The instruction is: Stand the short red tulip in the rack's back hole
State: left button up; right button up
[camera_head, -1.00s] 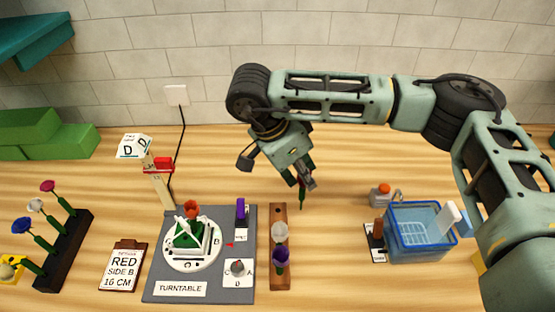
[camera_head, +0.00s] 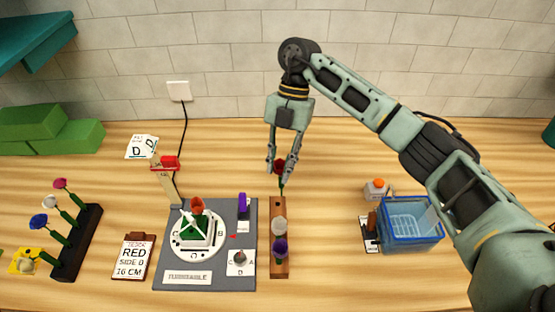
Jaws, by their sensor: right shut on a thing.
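My right gripper (camera_head: 280,178) points down at the back end of the brown wooden rack (camera_head: 279,262). It is shut on a red tulip (camera_head: 280,166); the dark red head shows between the fingers. The green stem runs down, roughly upright, to about the rack's back end. I cannot tell whether its tip is in the back hole or just above it. A white flower (camera_head: 279,225) and a purple flower (camera_head: 280,246) stand in the rack's nearer holes. My left gripper is not in view.
Further left are a clipboard (camera_head: 133,257) and a dark rack of flowers (camera_head: 76,245). A blue basket (camera_head: 410,243) stands right.

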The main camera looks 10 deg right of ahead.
jog(key=m, duration=0.2)
jog(key=m+t+y, duration=0.1)
jog(key=m, duration=0.1)
jog(key=shift+s+a+p, duration=0.15)
jog(key=shift+a+p, duration=0.05)
jog(key=shift+p, duration=0.2)
jog(key=shift+a+f+m+t+y, duration=0.2)
jog(key=shift+m+t+y, duration=0.15)
jog(key=shift+m, duration=0.55)
jog(key=shift+f+b, duration=0.95)
jog(key=shift+f, duration=0.2)
jog(key=shift+r, duration=0.15)
jog(key=shift+t, duration=0.25)
jog(key=shift+d+f, duration=0.1)
jog(key=shift+f, duration=1.75)
dwell(1.8)
dwell(0.7)
